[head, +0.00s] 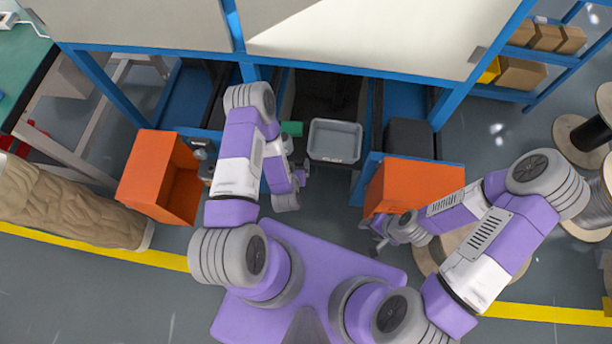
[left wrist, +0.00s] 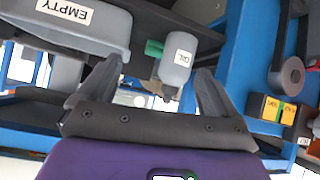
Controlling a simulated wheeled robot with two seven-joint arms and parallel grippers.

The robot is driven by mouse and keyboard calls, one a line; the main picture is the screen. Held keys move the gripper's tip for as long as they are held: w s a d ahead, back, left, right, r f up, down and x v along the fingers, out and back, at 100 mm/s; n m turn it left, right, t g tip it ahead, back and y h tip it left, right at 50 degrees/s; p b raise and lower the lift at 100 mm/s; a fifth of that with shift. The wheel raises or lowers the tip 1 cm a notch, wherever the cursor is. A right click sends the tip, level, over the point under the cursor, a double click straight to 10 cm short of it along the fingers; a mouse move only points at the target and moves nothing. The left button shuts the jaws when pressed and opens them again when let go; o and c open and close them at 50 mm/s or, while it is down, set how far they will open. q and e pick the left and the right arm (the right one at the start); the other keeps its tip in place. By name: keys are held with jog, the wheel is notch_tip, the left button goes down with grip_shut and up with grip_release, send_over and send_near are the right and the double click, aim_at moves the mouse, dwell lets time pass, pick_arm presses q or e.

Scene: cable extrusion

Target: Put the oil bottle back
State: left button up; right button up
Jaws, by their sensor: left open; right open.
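The oil bottle (left wrist: 176,68) shows in the left wrist view as a small grey-white bottle with an OIL label and a narrow dark tip. It lies in the gap between the fingers of my open left gripper (left wrist: 160,85), seemingly beyond the fingertips, and I see no grip on it. A green piece (left wrist: 153,47) is beside it; a green piece (head: 291,128) also shows in the head view. In the head view my left gripper (head: 300,178) is below the machine's opening, and I cannot make out the bottle there. My right gripper (head: 378,240) is open and empty by the right orange bin.
A grey tray (head: 335,141) sits in the machine's middle; in the left wrist view a grey tray marked EMPTY (left wrist: 75,30) is close by on the left. Orange bins stand left (head: 150,175) and right (head: 425,180). Blue frame posts (head: 455,105) flank the opening. Cable spools are at right.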

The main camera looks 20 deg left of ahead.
pick_arm(q)
jog(key=s+d+r+m+g+h, duration=0.1)
jog(key=s+d+r+g+h, duration=0.1)
jog(key=s+d, duration=0.4)
jog(key=s+d+r+m+g+h, duration=0.1)
jog(key=s+d+r+g+h, duration=0.1)
jog(key=s+d+g+h, duration=0.3)
jog(key=shift+s+d+r+m+g, duration=0.3)
jog(key=shift+s+d+g, duration=0.35)
jog(key=shift+g, duration=0.55)
jog(key=shift+s+a, duration=0.1)
jog(key=shift+a, duration=0.05)
notch_tip(320, 180, up, 5)
jog(key=p, duration=0.5)
jog(key=shift+r+p, duration=0.2)
jog(key=shift+p, duration=0.1)
